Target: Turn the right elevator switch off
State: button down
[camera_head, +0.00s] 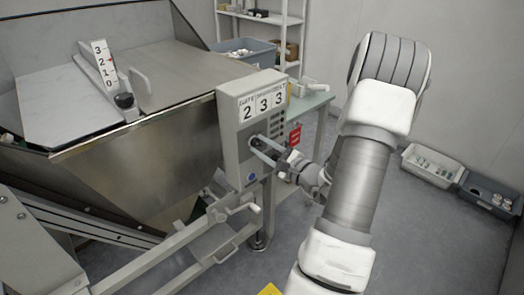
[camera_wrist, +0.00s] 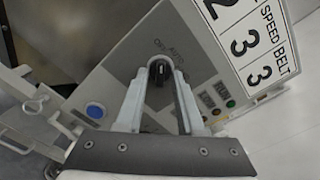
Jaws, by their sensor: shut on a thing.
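A grey control box (camera_head: 230,118) stands on the hopper's right front corner, with a number display reading 2, 3, 3 on top. My gripper (camera_head: 256,141) reaches its front face from the right. In the wrist view a dark knob switch (camera_wrist: 159,71) sits on the box's face between the fingertips of my gripper (camera_wrist: 161,78). The fingers are shut on this switch, one on each side. Small lettering shows just beyond it, too small to read surely. In the head view the fingers hide the switch.
A blue button (camera_head: 251,177) sits low on the box; small buttons (camera_wrist: 217,106) line its right side. A crank handle (camera_head: 240,209) sticks out below. The metal hopper (camera_head: 150,160) fills the left. A green-topped table (camera_head: 308,103) stands behind; bins (camera_head: 432,166) lie on the right floor.

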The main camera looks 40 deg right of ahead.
dwell(0.3)
jog(key=c, duration=0.5)
grip_release()
jog(key=s, duration=0.5)
jog(key=s+d+p, duration=0.1)
jog(key=s, duration=0.5)
jog(key=s+p, duration=0.1)
jog(key=s, duration=0.5)
jog(key=shift+s+d, duration=0.15)
jog(key=shift+s, duration=0.05)
